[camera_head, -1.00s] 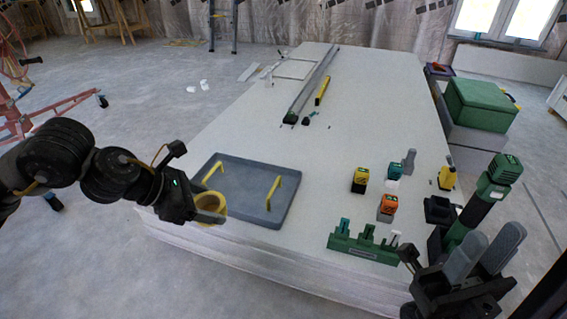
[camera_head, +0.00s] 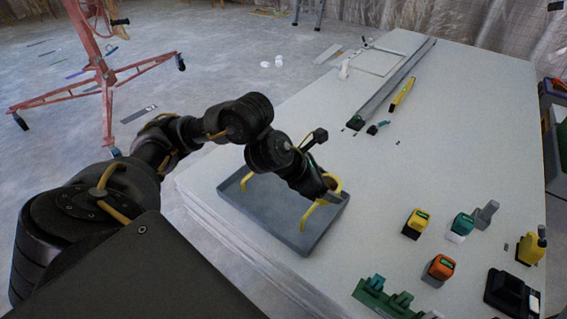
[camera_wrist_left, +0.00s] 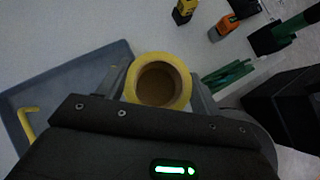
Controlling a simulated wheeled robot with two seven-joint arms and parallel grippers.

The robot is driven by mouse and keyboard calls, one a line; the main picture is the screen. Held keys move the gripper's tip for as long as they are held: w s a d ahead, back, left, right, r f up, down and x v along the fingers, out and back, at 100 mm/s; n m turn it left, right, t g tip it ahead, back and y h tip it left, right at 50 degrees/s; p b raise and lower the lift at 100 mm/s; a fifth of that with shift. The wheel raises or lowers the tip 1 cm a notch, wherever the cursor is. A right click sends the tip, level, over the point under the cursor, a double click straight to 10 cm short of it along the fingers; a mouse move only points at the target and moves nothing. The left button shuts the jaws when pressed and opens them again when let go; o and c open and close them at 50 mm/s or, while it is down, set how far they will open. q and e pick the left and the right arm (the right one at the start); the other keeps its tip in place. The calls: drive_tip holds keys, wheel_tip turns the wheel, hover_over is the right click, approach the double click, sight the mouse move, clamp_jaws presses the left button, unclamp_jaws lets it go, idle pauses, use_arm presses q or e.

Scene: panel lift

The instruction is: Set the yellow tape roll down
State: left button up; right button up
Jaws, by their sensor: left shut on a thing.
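The yellow tape roll (camera_head: 335,182) is held at the end of my left gripper (camera_head: 326,187), mostly hidden behind it in the head view. In the left wrist view the roll (camera_wrist_left: 158,58) shows as a ring, its round hole facing the camera, with a grey finger on each side of it. My left gripper is shut on it. In the head view the roll appears over the right part of the grey tray (camera_head: 235,205), near the tray's right yellow handle (camera_head: 308,217). I cannot tell whether it touches the tray. My right gripper is not in view.
Right of the tray stand a yellow block (camera_head: 416,223), an orange block (camera_head: 438,270), a green block (camera_head: 461,226) and a green rack (camera_head: 385,297). A long rail (camera_head: 393,85) lies farther back.

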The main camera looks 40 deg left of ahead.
use_arm(q)
drive_tip(key=s+a+f+n+t+y+p, duration=0.1)
drive_tip(key=s+a+f+n+y, duration=0.1)
drive_tip(key=a, duration=0.4)
drive_tip(key=s+a+f+n+y+p, duration=0.2)
drive_tip(key=s+a+f+n+y, duration=0.1)
drive_tip(key=s+a+f+n, duration=0.1)
drive_tip(key=shift+a+f+n+t, duration=0.4)
drive_tip(key=shift+a+f+n, duration=0.4)
drive_tip(key=shift+f, duration=0.3)
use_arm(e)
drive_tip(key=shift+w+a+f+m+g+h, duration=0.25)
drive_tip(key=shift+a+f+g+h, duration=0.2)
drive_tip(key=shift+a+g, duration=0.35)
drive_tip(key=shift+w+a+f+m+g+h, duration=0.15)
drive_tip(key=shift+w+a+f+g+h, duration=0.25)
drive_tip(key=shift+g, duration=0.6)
use_arm(q)
drive_tip(key=shift+a, duration=0.1)
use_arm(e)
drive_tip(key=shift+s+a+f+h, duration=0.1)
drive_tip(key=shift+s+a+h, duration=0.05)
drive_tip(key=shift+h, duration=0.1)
